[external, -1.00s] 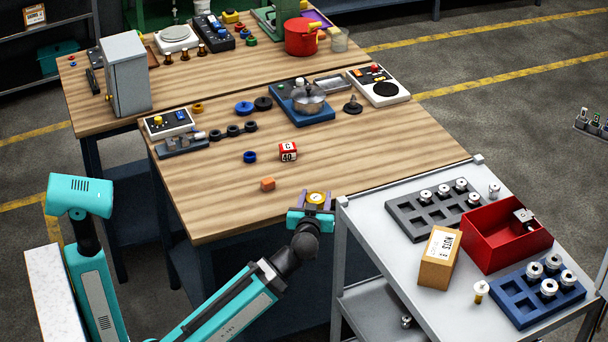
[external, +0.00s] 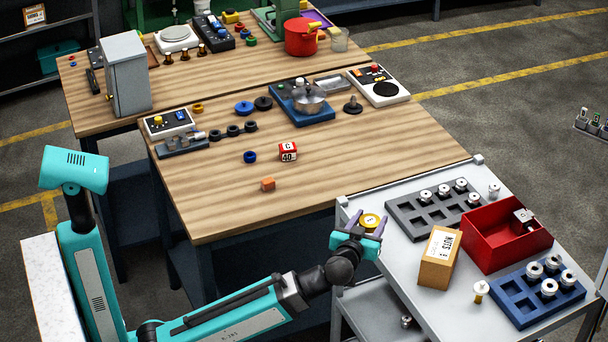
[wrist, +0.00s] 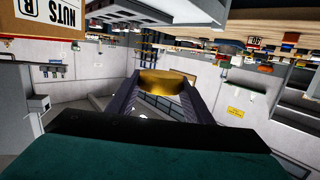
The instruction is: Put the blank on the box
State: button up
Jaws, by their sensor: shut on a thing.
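The blank is a short gold round piece (external: 370,220) with a pale mark on its top. My gripper (external: 368,229) is shut on it, one jaw on each side, and holds it above the left part of the grey cart. In the wrist view the blank (wrist: 161,82) sits between the two jaws. The box, an orange-brown carton (external: 436,262) with a white NUTS label, stands on the cart to the right of my gripper, apart from the blank. A corner of the box (wrist: 80,17) shows at the upper left of the wrist view.
The cart (external: 400,290) also carries a dark grey tray (external: 407,222) with metal parts, an open red bin (external: 482,250), a blue tray (external: 528,316) with several parts, and a small white-and-brass piece (external: 481,292). The wooden table (external: 330,190) is behind left.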

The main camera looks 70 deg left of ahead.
jog(key=d+r+m+t+h+p, duration=0.2)
jog(key=d+p, duration=0.1)
jog(key=d, duration=0.8)
jog(key=shift+w+d+r, duration=0.2)
jog(key=shift+d+r, duration=0.1)
jog(key=shift+d, duration=0.1)
jog(key=shift+w+r+p, duration=0.2)
jog(key=shift+w+p, duration=0.2)
jog(key=shift+p, duration=1.15)
jog(key=w+p, duration=0.1)
jog(key=p, duration=0.4)
jog(key=shift+d, duration=0.1)
jog(key=w+p, duration=0.1)
jog(key=p, duration=0.4)
jog(key=shift+f, duration=0.15)
jog(key=p, duration=0.4)
send_over(443, 245)
jog(key=shift+s+f, duration=0.1)
jog(key=shift+f, duration=0.65)
jog(key=shift+f, duration=0.15)
jog(key=shift+f+p, duration=0.45)
jog(key=shift+f, duration=1.2)
